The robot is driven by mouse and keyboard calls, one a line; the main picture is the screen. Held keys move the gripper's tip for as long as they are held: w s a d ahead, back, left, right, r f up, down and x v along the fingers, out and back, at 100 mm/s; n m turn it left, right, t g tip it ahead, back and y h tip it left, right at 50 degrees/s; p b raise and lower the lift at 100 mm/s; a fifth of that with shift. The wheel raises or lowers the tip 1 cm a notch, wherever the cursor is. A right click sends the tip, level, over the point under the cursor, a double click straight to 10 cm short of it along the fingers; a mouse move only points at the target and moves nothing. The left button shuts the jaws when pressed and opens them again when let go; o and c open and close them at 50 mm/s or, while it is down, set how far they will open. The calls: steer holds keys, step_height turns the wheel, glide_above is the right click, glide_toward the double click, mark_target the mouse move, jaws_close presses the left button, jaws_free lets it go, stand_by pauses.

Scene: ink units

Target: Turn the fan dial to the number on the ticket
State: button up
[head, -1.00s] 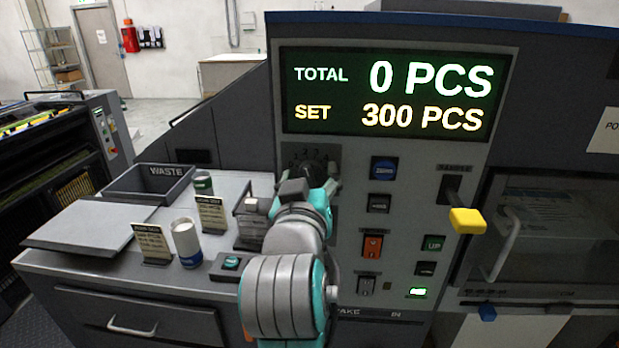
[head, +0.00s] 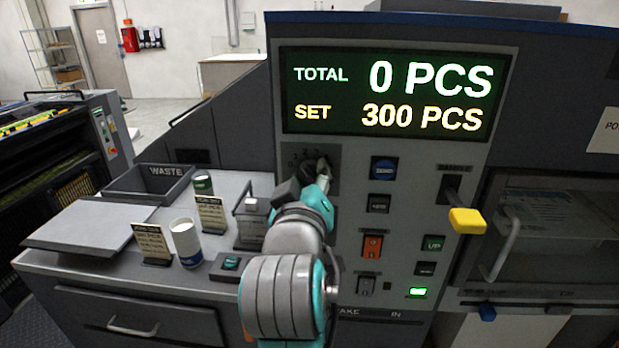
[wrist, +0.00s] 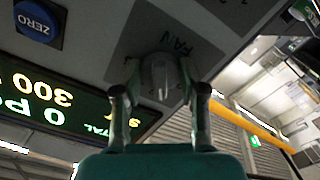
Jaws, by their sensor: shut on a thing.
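The fan dial is a grey knob (wrist: 160,78) on a dark plate marked FAN in the wrist view. My gripper (wrist: 160,84) has one finger on each side of the knob and is shut on it. In the head view, my gripper (head: 318,170) covers most of the dial; a few small numbers show on the dial plate (head: 296,160), too small to read surely. Cream tickets stand on the side table: one at the front (head: 152,243), one behind the white cup (head: 211,214). Their print is too small to read.
A display (head: 395,92) above the dial reads TOTAL 0 PCS, SET 300 PCS. A yellow-knobbed lever (head: 467,220) sticks out further right. A white cup (head: 186,243) and waste tray (head: 150,186) stand left.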

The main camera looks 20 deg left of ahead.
steer(key=shift+n, duration=1.1)
steer(key=o, duration=1.1)
steer(key=shift+o, duration=0.2)
steer(key=v, duration=1.2)
